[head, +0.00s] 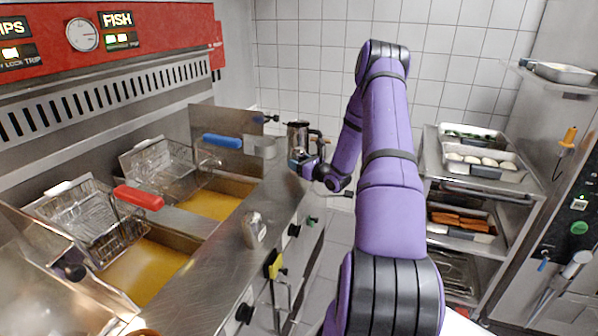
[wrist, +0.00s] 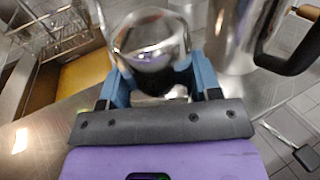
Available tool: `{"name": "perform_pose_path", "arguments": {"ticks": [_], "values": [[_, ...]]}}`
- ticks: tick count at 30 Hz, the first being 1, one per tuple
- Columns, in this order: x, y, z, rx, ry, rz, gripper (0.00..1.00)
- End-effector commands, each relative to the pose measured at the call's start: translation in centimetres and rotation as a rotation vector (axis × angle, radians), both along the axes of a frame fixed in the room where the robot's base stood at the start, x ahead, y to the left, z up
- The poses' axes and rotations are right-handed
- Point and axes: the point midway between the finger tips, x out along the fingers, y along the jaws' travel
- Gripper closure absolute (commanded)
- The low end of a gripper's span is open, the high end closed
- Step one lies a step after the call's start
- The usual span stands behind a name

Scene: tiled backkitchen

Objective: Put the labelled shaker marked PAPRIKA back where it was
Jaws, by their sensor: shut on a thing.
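My gripper (wrist: 155,85) is shut on a shiny metal shaker (wrist: 150,45) with a domed top, seen close up in the wrist view between the blue fingers. Its label does not show, so I cannot read PAPRIKA on it. In the head view my gripper (head: 297,160) is at the far end of the steel counter beside the fryers, and the held shaker is hard to make out there. A second metal shaker (head: 255,228) stands upright on the counter nearer to me. I cannot read a label on it.
A tall metal jug (wrist: 232,35) with a black handle is close to the right of the held shaker. Fryer baskets with a red handle (head: 138,197) and a blue handle (head: 222,141) sit over oil at left. A rack with trays (head: 480,170) stands at right.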

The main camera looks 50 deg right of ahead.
Motion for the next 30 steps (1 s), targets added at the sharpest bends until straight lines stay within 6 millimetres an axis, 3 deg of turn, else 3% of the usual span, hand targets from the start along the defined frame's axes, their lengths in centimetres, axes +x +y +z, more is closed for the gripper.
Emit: {"name": "perform_pose_path", "arguments": {"ticks": [6,19,20,22,30], "values": [[0.0,0.0,-3.1,0.002,0.0,0.0,0.7],[0.0,0.0,-3.8,0.0,0.0,0.0,0.7],[-0.1,0.0,-3.8,0.0,0.0,0.0,0.36],[-0.1,0.0,-3.8,0.0,0.0,0.0,0.2],[-0.1,0.0,-3.7,0.0,0.0,0.0,0.17]]}}
